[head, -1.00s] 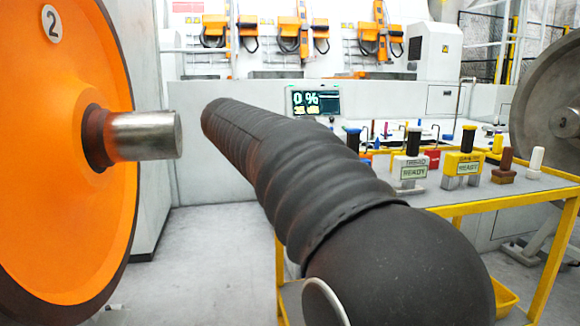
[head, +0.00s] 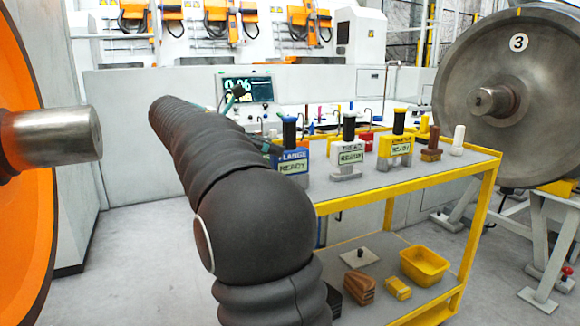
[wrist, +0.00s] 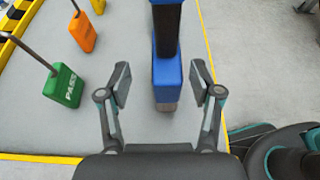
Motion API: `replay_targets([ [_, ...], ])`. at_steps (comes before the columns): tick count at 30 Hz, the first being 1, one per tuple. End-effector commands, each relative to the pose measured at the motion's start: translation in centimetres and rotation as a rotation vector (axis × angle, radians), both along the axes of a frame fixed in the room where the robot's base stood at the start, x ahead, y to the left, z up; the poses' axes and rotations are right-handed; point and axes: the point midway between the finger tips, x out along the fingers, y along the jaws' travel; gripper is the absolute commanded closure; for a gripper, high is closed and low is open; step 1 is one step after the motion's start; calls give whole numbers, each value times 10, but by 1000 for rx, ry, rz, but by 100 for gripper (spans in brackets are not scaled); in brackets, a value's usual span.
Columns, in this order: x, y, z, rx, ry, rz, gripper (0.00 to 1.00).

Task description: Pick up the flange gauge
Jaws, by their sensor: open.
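The flange gauge (head: 293,162) is a blue block with a black upright handle and a sign reading FLANGE READY. It stands at the left end of the yellow-framed cart's top, partly behind my arm in the head view. In the wrist view the blue gauge (wrist: 167,73) lies ahead, between the lines of my two fingers. My gripper (wrist: 160,86) is open, with its fingers on either side of the gauge's near end and a gap showing on both sides. Nothing is held. In the head view my gripper is mostly hidden behind my dark arm.
The white tread gauge (head: 350,158) and a yellow gauge (head: 397,145) stand to the right on the cart top (head: 430,168). In the wrist view, a green PASS block (wrist: 63,88) and an orange block (wrist: 82,32) stand to the left. Grey wheel 3 (head: 455,75) is at right.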

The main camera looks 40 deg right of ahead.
Motion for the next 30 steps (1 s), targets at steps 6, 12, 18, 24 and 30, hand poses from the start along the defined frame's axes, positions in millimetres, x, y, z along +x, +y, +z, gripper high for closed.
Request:
replay_targets([
  [6,-5,-12,-6,0,-1,-3,35],
  [12,-17,-35,-21,0,0,-5,35],
  [18,-20,-50,-26,1,-1,-4,35],
  [24,-20,-50,-27,1,-1,-3,35],
  [30,-20,-50,-26,1,-1,-3,75],
])
